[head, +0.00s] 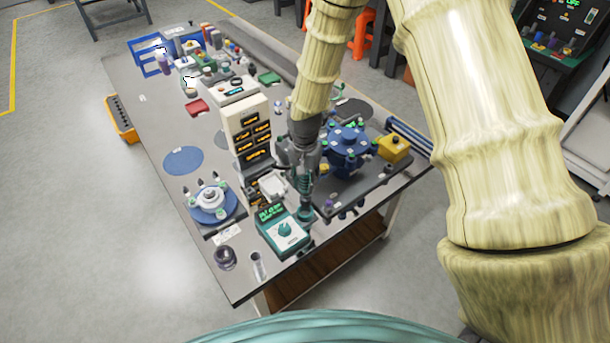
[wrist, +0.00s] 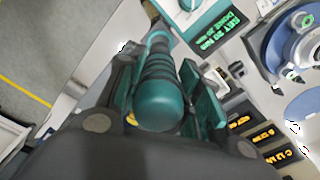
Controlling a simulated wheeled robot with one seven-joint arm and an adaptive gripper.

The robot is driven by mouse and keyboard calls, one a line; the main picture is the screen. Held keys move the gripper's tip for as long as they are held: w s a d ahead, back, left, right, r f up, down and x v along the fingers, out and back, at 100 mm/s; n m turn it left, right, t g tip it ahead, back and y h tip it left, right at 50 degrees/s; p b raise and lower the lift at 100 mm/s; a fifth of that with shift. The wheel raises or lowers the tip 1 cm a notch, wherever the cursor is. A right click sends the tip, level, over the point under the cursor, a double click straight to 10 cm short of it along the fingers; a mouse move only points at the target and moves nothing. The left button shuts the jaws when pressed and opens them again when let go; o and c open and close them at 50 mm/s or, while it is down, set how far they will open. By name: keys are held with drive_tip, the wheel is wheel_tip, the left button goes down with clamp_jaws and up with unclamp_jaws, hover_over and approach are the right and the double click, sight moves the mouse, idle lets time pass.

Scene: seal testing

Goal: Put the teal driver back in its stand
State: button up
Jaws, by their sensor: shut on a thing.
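The teal driver (head: 306,196) is a ribbed dark-teal handle held in my gripper (head: 300,168), roughly upright. In the wrist view its rounded end (wrist: 160,103) faces the camera, between the two fingers of my gripper (wrist: 165,90). A teal box with a green display and a dial (head: 283,234) stands just below and left of the driver in the head view. The same box appears beyond the driver in the wrist view (wrist: 208,28). The driver's lower end is hard to make out, and I cannot clearly pick out its stand.
A white tower with lit displays (head: 249,125) stands close left of my gripper. A blue flanged part (head: 348,148) and a yellow block (head: 394,148) are to the right. A blue round fixture (head: 212,203), dark cup (head: 225,256) and clear cylinder (head: 258,267) are near the front.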

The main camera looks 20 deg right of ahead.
sight(304, 191)
drive_tip(key=shift+f+b, duration=1.45)
drive_tip(key=shift+f, duration=0.65)
drive_tip(key=shift+s+a, duration=0.1)
drive_tip(key=shift+f, duration=0.35)
drive_tip(key=o, duration=1.3)
drive_tip(key=shift+r+p, duration=1.65)
drive_tip(key=shift+r, duration=0.85)
drive_tip(key=shift+f, duration=0.1)
